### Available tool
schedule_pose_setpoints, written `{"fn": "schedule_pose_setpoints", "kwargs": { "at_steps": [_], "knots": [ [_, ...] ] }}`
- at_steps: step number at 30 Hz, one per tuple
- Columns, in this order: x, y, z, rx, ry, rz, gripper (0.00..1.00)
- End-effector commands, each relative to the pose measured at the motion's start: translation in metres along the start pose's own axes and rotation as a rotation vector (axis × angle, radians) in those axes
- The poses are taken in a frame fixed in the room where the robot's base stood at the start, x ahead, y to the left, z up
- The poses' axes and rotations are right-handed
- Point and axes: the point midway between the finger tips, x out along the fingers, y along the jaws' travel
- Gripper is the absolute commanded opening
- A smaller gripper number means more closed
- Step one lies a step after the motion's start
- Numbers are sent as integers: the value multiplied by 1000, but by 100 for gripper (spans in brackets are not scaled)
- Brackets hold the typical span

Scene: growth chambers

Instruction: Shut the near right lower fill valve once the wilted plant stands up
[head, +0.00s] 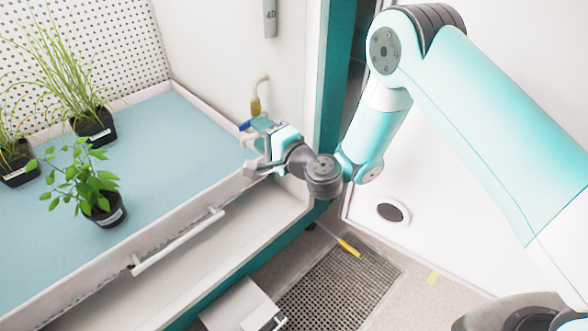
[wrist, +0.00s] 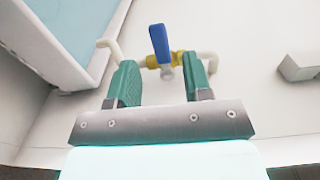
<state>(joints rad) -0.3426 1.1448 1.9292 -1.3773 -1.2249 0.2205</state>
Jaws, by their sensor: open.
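The fill valve shows in the wrist view as a brass body (wrist: 153,60) on a white pipe, with a blue lever (wrist: 159,42) pointing up in the picture, across the pipe's run. In the head view the blue lever (head: 245,125) is partly hidden by my gripper (head: 252,147). My gripper is open and empty; in the wrist view its green fingers (wrist: 160,70) stand either side of the valve, and I cannot tell whether they touch it. A leafy plant (head: 80,182) in a black pot stands on the blue tray, stems mostly upright, leaves spread.
Two grassy plants (head: 68,75) (head: 12,140) stand behind it on the blue tray (head: 165,130). A white handle bar (head: 180,242) runs along the tray's front. A teal post (head: 328,75) is right of my gripper. A floor grate (head: 340,290) lies below.

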Motion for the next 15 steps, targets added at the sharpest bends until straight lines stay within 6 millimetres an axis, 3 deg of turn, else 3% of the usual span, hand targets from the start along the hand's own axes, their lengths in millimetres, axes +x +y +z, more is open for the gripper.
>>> {"fn": "schedule_pose_setpoints", "kwargs": {
  "at_steps": [1, 15],
  "knots": [
    [-4, 9, 0, 0, 1, -1, 46],
    [-49, 9, 0, 0, 1, -3, 46]
  ]
}}
